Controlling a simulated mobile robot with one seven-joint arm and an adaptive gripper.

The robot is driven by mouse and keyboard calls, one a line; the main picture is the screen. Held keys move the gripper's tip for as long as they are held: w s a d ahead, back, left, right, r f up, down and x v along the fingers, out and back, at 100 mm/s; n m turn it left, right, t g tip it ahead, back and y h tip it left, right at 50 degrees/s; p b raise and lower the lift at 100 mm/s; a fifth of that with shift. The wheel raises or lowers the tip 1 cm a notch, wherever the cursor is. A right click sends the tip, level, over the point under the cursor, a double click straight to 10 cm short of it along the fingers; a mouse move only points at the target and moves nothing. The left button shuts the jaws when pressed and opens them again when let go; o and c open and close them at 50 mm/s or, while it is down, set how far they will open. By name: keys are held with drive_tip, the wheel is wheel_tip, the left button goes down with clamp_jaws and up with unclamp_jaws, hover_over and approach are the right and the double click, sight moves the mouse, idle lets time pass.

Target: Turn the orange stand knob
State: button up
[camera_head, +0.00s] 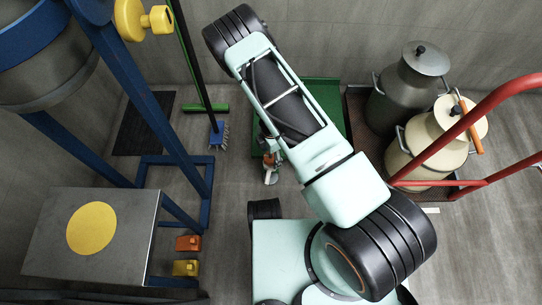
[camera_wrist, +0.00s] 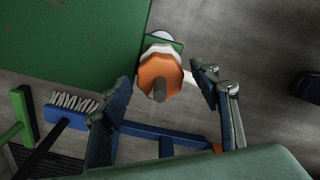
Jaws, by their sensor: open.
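An orange faceted knob (camera_wrist: 158,72) with a dark grey round stub at its middle shows in the wrist view. White and green parts show behind it, beside a large green panel (camera_wrist: 70,50). My gripper (camera_wrist: 164,84) is open, with one finger to the left of the knob and one to the right. Gaps show on both sides, and I cannot tell whether either finger touches it. In the head view a small orange part (camera_head: 268,159) shows beside my arm, near the green stand (camera_head: 325,92). My arm hides most of the gripper there.
A blue frame (camera_head: 152,120) with a steel table (camera_head: 60,240) stands at left. Small orange (camera_head: 188,243) and yellow (camera_head: 186,268) blocks sit near it. A broom (camera_head: 217,135) leans behind. Milk cans (camera_head: 405,95) and a red rail (camera_head: 480,120) are at right.

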drive_tip(key=shift+c, duration=0.4)
drive_tip(key=c, duration=1.1)
drive_tip(key=n+p, duration=0.1)
drive_tip(key=n, duration=0.2)
drive_tip(key=shift+r, duration=0.1)
drive_tip(key=n+p, duration=0.1)
drive_tip(key=n, duration=0.2)
drive_tip(key=shift+w+n, duration=0.1)
drive_tip(key=shift+n, duration=0.2)
drive_tip(key=n+p, duration=0.1)
drive_tip(key=n, duration=0.2)
drive_tip(key=shift+n, duration=2)
